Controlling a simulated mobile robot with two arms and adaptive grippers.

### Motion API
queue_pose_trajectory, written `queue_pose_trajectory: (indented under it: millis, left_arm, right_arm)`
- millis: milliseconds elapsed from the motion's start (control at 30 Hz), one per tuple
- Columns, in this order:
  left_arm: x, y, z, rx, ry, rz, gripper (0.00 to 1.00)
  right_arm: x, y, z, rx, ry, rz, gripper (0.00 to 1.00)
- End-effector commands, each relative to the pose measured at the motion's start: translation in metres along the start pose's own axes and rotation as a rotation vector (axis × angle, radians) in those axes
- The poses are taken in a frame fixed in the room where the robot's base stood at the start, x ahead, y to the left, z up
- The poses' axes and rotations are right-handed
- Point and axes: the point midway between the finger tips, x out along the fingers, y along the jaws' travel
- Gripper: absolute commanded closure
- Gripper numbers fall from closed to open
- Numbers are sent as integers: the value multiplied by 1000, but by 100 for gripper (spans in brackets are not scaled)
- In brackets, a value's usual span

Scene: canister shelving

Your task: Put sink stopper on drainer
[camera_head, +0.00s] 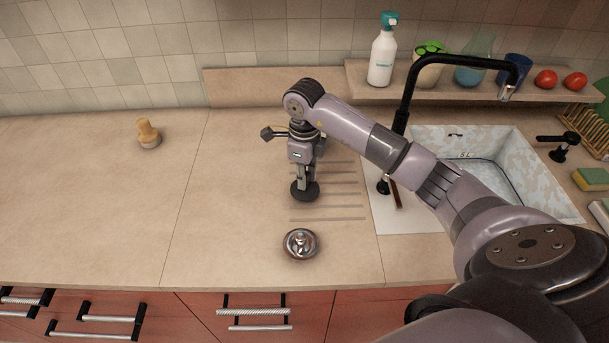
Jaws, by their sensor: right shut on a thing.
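My right gripper (305,176) points down over the counter and is shut on a dark, round-based piece, which looks like the sink stopper (304,192). Its black disc is at the bottom, upright, over or on the left edge of the grooved drainer (343,206). I cannot tell whether the disc touches the surface. The drainer is a set of parallel grooves in the counter, left of the sink (535,175); my arm covers part of it. My left gripper is not in view.
A round metal lid-like object (300,243) lies near the counter's front edge. A wooden-handled brush (148,134) stands at left. The black faucet (408,90) rises behind my arm. A shelf (440,96) holds a spray bottle (382,52) and tomatoes (545,79). The left counter is mostly clear.

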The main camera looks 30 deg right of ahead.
Motion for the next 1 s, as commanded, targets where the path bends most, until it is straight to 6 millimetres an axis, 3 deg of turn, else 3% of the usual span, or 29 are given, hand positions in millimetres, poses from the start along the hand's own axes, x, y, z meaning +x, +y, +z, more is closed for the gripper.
queue_pose_trajectory:
  millis: [100, 433, 467, 500, 733, 1000]
  left_arm:
    - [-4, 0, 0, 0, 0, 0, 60]
    - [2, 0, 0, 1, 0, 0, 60]
    - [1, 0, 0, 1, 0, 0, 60]
    - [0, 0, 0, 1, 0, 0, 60]
    - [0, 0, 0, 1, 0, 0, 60]
    - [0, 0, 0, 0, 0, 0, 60]
  right_arm:
    - [10, 0, 0, 0, 0, -1, 100]
    - [14, 0, 0, 0, 0, -2, 100]
    - [13, 0, 0, 0, 0, -2, 80]
    - [13, 0, 0, 0, 0, -2, 77]
    - [13, 0, 0, 0, 0, -1, 62]
    - [12, 0, 0, 0, 0, -1, 61]
